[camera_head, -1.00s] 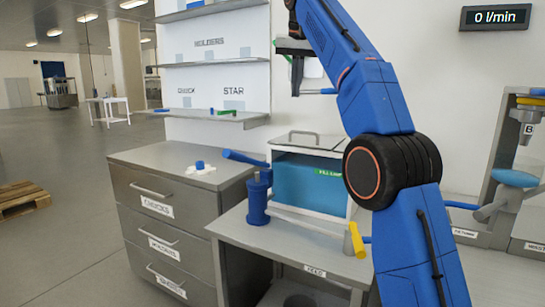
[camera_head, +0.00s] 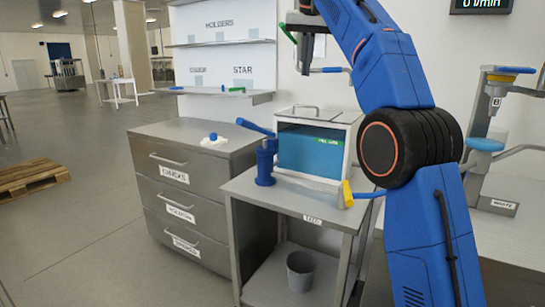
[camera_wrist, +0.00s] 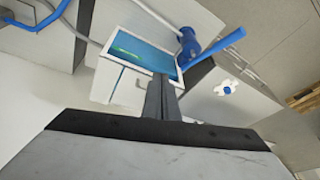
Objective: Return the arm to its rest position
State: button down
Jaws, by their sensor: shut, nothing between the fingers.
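My blue arm (camera_head: 395,75) rises along the right of the head view and bends over at the top. My gripper (camera_head: 305,68) hangs from it with dark fingers pointing down, in front of the white wall and above the blue-filled tank (camera_head: 309,152). In the wrist view, my gripper (camera_wrist: 161,82) has its two fingers together with nothing between them. Behind them, the tank (camera_wrist: 138,48) shows. The fingers are apart from the tank in the head view.
A blue lever pump (camera_head: 265,165) and a yellow-handled valve (camera_head: 347,195) are on the metal table. A drawer cabinet (camera_head: 190,165) stands left of it, with a small blue-and-white item (camera_head: 213,139) on top. Shelves (camera_head: 215,92) are behind. A grey bin (camera_head: 300,270) sits below.

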jog(key=s+d+f+n, duration=0.1)
jog(key=s+d+f, duration=0.6)
jog(key=s, duration=0.4)
jog(key=s+d+f, duration=0.7)
jog(key=s, duration=0.4)
jog(key=s+d+f, duration=0.2)
jog(key=s+f, duration=0.9)
jog(key=f, duration=0.4)
jog(key=s+d+f, duration=0.3)
jog(key=s+f, duration=0.9)
jog(key=f, duration=0.4)
jog(key=shift+s+f+n+t, duration=0.2)
jog(key=shift+f+n+t, duration=0.1)
jog(key=shift+n+t, duration=0.1)
